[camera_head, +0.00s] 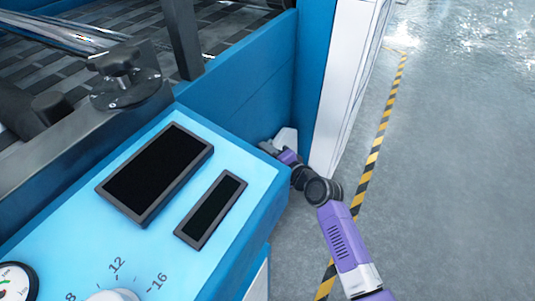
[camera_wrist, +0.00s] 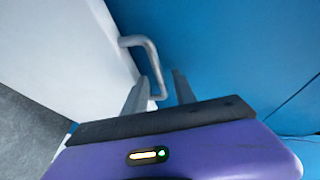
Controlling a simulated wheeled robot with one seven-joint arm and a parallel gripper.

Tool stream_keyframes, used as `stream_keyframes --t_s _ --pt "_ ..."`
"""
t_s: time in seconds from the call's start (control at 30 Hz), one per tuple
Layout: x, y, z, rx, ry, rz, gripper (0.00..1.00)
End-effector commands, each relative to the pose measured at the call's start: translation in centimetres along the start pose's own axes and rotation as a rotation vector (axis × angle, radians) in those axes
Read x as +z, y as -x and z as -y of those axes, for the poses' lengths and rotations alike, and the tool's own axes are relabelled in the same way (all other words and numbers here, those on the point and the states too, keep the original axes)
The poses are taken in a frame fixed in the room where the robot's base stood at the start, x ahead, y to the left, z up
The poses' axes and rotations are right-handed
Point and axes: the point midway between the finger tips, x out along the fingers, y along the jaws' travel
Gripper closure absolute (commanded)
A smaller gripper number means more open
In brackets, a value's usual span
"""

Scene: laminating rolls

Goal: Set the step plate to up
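My gripper (camera_wrist: 162,88) is open in the wrist view, its two grey fingers apart. A bent grey metal bar handle (camera_wrist: 150,52) runs from the edge of a white panel (camera_wrist: 60,45), and its lower end lies between the fingers. I cannot tell whether a finger touches it. The white panel may be the step plate. In the head view my gripper (camera_head: 268,147) is low beside the blue machine wall, partly hidden by the console corner. A small pale piece (camera_head: 287,138) shows right behind it; which part it is cannot be told.
The light-blue console (camera_head: 245,190) with two dark screens stands close to the left of my arm. A blue wall (camera_head: 240,70) and a tall white panel (camera_head: 345,80) are behind my gripper. Open grey floor (camera_head: 460,170) with a yellow-black stripe (camera_head: 378,140) lies to the right.

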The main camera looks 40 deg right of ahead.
Motion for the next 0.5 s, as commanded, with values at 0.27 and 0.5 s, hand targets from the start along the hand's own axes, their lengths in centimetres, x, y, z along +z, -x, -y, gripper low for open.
stream_keyframes --t_s 0.27,0.5 --pt "0.01 -0.08 0.00 0.000 0.000 0.000 0.73" --pt "0.00 -0.06 -0.01 0.000 -0.001 0.000 1.00"
